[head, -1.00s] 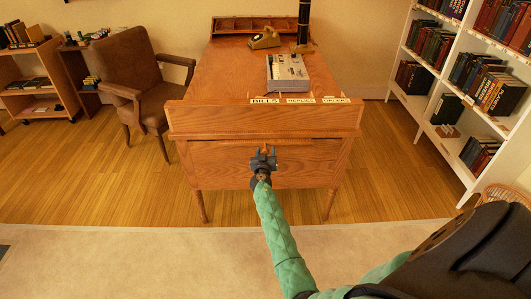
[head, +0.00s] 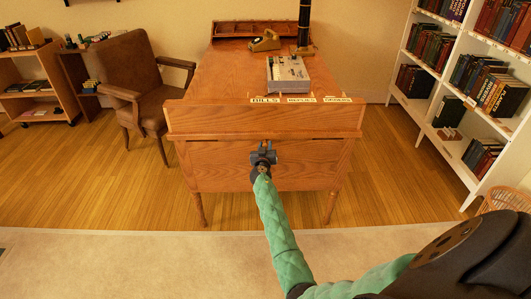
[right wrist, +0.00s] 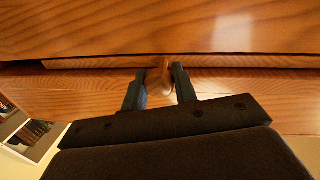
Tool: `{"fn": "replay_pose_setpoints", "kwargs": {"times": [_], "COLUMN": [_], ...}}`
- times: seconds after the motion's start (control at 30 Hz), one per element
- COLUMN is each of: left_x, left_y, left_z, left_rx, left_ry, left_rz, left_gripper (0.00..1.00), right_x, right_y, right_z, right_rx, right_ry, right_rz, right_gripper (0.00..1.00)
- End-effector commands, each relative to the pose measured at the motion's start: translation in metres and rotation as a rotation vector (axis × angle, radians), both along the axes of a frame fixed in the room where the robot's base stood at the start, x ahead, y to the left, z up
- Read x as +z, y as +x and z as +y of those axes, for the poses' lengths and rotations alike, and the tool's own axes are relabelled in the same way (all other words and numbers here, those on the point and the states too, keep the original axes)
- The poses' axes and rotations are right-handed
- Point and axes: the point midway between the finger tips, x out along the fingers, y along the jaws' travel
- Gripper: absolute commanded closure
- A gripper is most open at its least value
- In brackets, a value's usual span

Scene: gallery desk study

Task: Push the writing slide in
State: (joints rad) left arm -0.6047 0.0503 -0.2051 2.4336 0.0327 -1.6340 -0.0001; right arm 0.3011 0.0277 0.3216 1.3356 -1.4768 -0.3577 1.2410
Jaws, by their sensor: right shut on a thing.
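The wooden desk (head: 250,117) stands with its near end facing me. The thin edge of the writing slide (right wrist: 95,63) shows under the overhanging desk top in the right wrist view. A small round wooden knob (right wrist: 160,80) is at its front. My right gripper (right wrist: 158,78) is shut on the knob, with one dark finger on each side. In the head view my right gripper (head: 263,156) is against the desk's near end and hides the knob. How far the slide sticks out is hard to tell. My left gripper is not in view.
A brown armchair (head: 135,85) stands left; white bookshelves (head: 433,75) stand right. The floor before the desk is clear.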

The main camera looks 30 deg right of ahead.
Motion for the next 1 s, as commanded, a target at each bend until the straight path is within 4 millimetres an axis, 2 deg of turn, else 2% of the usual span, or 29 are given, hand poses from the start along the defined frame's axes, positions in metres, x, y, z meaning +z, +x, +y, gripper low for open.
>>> {"fn": "replay_pose_setpoints", "kwargs": {"times": [0.33,0.37,0.43,0.77,1.0], "left_x": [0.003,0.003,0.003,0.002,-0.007], "left_y": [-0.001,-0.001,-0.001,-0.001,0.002], "left_z": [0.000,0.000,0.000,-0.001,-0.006], "left_rx": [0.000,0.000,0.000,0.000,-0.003], "left_ry": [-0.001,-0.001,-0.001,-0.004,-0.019], "left_rz": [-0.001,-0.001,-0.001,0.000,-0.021], "left_gripper": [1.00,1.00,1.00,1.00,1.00], "right_x": [0.004,0.004,0.004,0.002,-0.001], "right_y": [0.003,0.003,0.003,0.000,-0.023], "right_z": [-0.003,-0.003,-0.003,-0.001,0.018], "right_rx": [-0.001,-0.001,-0.001,0.000,0.000], "right_ry": [-0.001,-0.002,-0.001,0.000,0.002], "right_rz": [-0.003,-0.004,-0.005,-0.003,-0.003], "right_gripper": [1.00,0.66,0.52,0.51,0.51]}}
